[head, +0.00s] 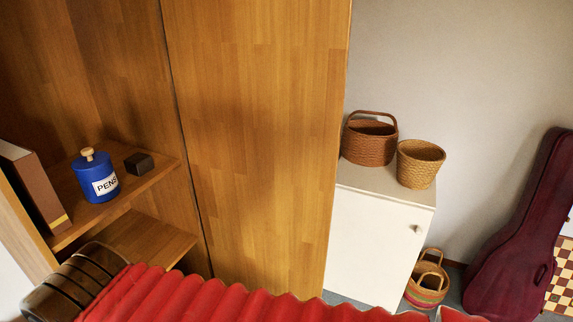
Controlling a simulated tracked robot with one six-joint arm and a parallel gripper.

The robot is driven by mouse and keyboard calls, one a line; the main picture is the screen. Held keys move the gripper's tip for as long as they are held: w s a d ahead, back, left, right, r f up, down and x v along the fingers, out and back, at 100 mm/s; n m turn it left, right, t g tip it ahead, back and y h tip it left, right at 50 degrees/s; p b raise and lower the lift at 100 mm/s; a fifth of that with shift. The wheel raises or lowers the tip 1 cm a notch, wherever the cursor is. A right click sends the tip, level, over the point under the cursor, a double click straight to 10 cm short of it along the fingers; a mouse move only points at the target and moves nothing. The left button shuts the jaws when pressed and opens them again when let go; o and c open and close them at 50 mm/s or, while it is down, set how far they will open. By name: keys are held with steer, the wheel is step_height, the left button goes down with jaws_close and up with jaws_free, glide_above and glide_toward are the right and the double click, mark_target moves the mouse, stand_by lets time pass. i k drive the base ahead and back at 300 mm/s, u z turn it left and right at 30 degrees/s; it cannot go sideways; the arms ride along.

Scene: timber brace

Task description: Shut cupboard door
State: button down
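The wooden cupboard stands at the left of the head view, with its shelves (165,240) in sight. Its door (258,140) is a tall plain wooden panel in the middle of the view. The door is open and stands out to the right of the shelves, with a dark seam along its left edge. Its lower edge is hidden behind a red ribbed form across the bottom of the view. I see no gripper fingers, so where my gripper is relative to the door does not show.
A blue PENS jar (96,178), a small dark block (139,162) and a brown book (36,190) are on the shelf. Right of the door is a white cabinet (375,245) bearing two baskets (370,140). A striped basket (428,287) and a maroon instrument case (520,235) stand beyond.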

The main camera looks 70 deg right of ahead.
mark_target(260, 85)
steer(key=u, duration=0.4)
steer(key=k, duration=1.35)
steer(key=z, duration=1.25)
steer(key=i, duration=0.5)
